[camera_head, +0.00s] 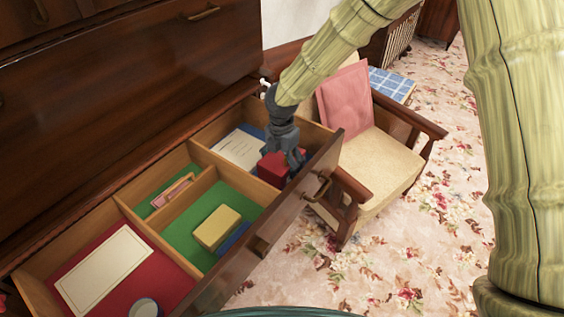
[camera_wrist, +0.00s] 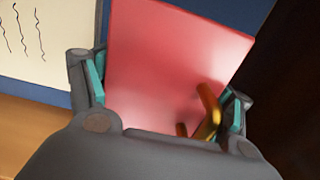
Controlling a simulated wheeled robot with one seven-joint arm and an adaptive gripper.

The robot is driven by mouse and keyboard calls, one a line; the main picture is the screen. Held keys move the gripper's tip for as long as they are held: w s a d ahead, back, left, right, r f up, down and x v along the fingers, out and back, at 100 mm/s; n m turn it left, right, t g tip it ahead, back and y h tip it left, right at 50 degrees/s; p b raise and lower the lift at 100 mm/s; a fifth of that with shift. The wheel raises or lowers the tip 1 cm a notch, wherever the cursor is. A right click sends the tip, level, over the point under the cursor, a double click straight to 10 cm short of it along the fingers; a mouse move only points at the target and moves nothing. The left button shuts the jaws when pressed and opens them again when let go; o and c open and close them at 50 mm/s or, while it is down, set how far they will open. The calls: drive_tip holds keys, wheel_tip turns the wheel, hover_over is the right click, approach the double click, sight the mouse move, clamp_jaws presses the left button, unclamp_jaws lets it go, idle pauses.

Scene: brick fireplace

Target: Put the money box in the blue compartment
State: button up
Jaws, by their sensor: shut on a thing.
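The red money box (camera_head: 271,166) with a gold handle (camera_wrist: 209,108) is between the fingers of my gripper (camera_head: 292,158). My gripper is shut on it, and the box also fills the middle of the wrist view (camera_wrist: 165,65). The box is at the right end of the open drawer, inside or just over the blue compartment (camera_head: 252,131), close to the drawer front and the divider. I cannot tell whether its underside touches the compartment floor. The wrist view shows blue floor (camera_wrist: 62,98) beside the box.
A white sheet (camera_head: 238,149) lies in the blue compartment. The green compartment (camera_head: 183,240) holds a yellow box (camera_head: 215,228) and a blue item. The red compartment (camera_head: 165,285) holds a cream panel (camera_head: 104,270) and a round object. A chair (camera_head: 372,160) stands close beyond the drawer.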

drive_tip(key=shift+f, duration=0.15)
drive_tip(key=o, duration=1.2)
drive_tip(key=shift+c, duration=0.2)
wheel_tip(320, 180, up, 12)
drive_tip(key=shift+r+b, duration=0.15)
drive_tip(key=shift+b, duration=0.6)
